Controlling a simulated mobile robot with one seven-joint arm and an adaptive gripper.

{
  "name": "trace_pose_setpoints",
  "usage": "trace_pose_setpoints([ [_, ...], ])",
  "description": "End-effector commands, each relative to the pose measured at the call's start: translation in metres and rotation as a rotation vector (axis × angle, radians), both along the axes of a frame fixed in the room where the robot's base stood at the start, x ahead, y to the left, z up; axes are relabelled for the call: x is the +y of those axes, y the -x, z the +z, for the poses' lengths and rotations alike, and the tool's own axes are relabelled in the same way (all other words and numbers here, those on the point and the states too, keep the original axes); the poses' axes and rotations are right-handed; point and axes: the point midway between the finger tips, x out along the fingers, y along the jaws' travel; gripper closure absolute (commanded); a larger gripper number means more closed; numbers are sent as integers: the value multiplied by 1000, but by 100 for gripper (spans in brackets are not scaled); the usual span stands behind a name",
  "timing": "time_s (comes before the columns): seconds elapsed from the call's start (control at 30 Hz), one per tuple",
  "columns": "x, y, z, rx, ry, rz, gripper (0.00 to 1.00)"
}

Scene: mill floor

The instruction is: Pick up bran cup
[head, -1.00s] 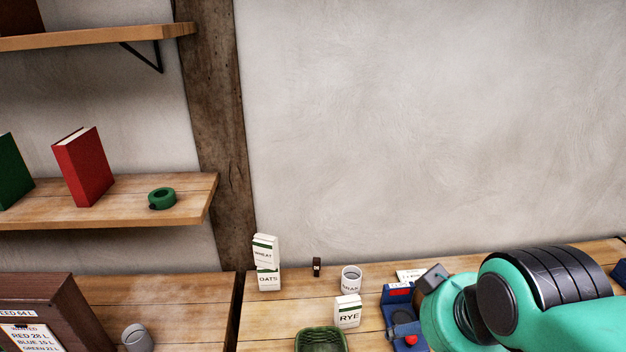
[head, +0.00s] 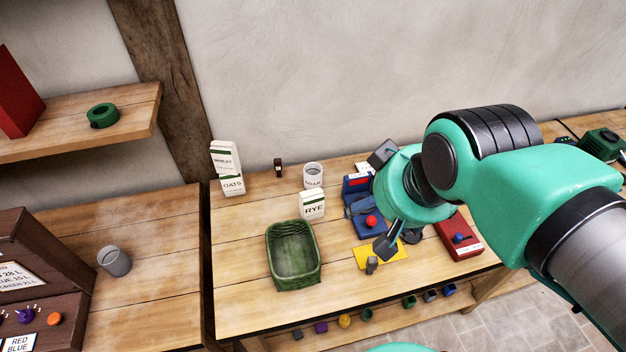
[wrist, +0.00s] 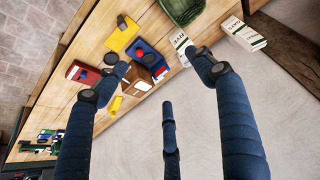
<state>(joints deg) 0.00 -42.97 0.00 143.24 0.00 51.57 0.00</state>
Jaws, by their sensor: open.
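The bran cup (head: 313,175) is a small white cup with dark lettering. It stands upright on the wooden bench near the wall, behind the white rye box (head: 312,204). My gripper (head: 384,202) is to the right of the cup in the head view, above the bench by a blue device, apart from the cup. In the wrist view my gripper (wrist: 160,84) has its dark fingers spread with nothing held between them. The rye box shows there near the right finger (wrist: 181,45); I cannot make out the cup in that view.
Wheat and oats boxes (head: 228,170) stand left of the cup, with a small dark item (head: 278,167) between. A green basket (head: 293,256) sits in front. The blue device (head: 359,206), yellow sheet (head: 374,260) and red box (head: 459,240) lie to the right.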

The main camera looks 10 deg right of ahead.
Motion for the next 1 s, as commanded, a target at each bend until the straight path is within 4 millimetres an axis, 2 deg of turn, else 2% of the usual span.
trace_pose_setpoints([
  [0.37,0,-1,1,1,0,0,25],
  [0.57,0,-15,5,17,0,0,25],
  [0.77,0,-48,13,51,0,0,25],
  [1.0,0,-104,17,105,0,0,25],
])
